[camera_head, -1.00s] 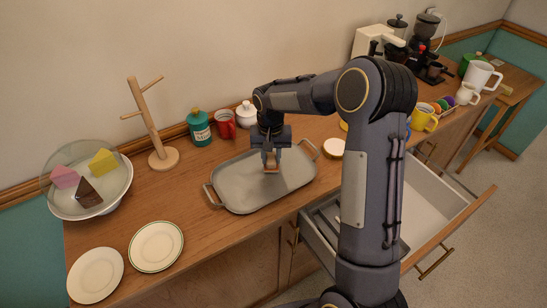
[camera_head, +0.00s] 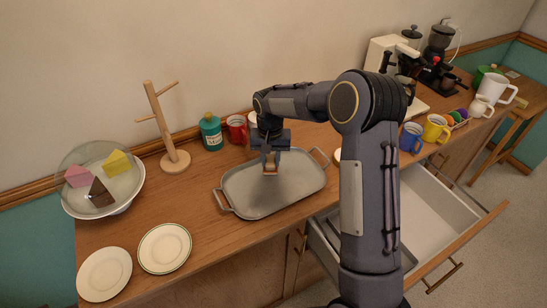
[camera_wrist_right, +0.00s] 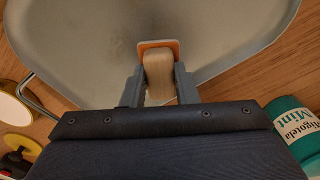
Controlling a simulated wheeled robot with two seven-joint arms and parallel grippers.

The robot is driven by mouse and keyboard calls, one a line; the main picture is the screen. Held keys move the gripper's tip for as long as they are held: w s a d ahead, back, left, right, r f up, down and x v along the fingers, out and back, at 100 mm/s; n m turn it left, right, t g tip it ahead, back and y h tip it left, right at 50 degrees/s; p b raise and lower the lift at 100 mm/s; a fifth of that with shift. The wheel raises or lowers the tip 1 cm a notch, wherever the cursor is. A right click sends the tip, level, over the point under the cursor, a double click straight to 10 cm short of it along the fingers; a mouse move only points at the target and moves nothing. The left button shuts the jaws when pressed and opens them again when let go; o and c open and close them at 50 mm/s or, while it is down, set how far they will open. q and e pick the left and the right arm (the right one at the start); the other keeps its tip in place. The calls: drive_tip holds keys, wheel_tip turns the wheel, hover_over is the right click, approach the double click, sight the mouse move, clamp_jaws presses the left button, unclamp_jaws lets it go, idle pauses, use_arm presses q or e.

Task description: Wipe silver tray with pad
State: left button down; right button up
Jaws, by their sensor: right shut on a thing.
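The silver tray (camera_head: 285,190) lies on the wooden counter, with a handle at each end. It also fills the upper part of the right wrist view (camera_wrist_right: 85,45). My right gripper (camera_head: 271,163) points down over the tray's back middle part. It is shut on the pad (camera_wrist_right: 158,75), a pale block with an orange edge. The pad (camera_head: 271,170) is at or just above the tray surface; I cannot tell whether it touches. My left gripper is in neither view.
A teal mint canister (camera_head: 211,132), a red mug (camera_head: 237,129) and a wooden mug tree (camera_head: 174,160) stand behind the tray. Two plates (camera_head: 164,248) and a cake stand (camera_head: 130,197) are at left. Blue (camera_head: 411,138) and yellow (camera_head: 436,128) mugs stand right. A drawer (camera_head: 440,205) hangs open.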

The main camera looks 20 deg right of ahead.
drive_tip(key=shift+s+d+b, duration=0.15)
drive_tip(key=shift+s+b, duration=0.2)
drive_tip(key=shift+s, duration=0.8)
drive_tip(key=shift+s+d+b, duration=0.1)
drive_tip(key=shift+s+b, duration=0.2)
drive_tip(key=shift+s, duration=0.85)
drive_tip(key=shift+s+d, duration=0.15)
drive_tip(key=shift+s, duration=1)
drive_tip(key=shift+s+d+b, duration=0.15)
drive_tip(key=shift+s+b, duration=0.65)
drive_tip(key=shift+s, duration=0.95)
drive_tip(key=shift+s+a, duration=0.1)
drive_tip(key=shift+a, duration=0.85)
drive_tip(key=shift+w+a+f+p, duration=0.15)
drive_tip(key=shift+w+p, duration=0.25)
drive_tip(key=shift+w, duration=1.35)
drive_tip(key=shift+w+a+r+p, duration=0.1)
drive_tip(key=shift+w+p, duration=0.3)
drive_tip(key=shift+w, duration=0.75)
drive_tip(key=shift+w+a+r+p, duration=0.1)
drive_tip(key=shift+w+p, duration=0.3)
drive_tip(key=shift+w, duration=0.75)
drive_tip(key=shift+w+a+f+p, duration=0.1)
drive_tip(key=shift+w+p, duration=0.05)
drive_tip(key=shift+w, duration=0.5)
drive_tip(key=shift+w+a+f+p, duration=0.1)
drive_tip(key=shift+w+p, duration=0.05)
drive_tip(key=shift+w, duration=0.45)
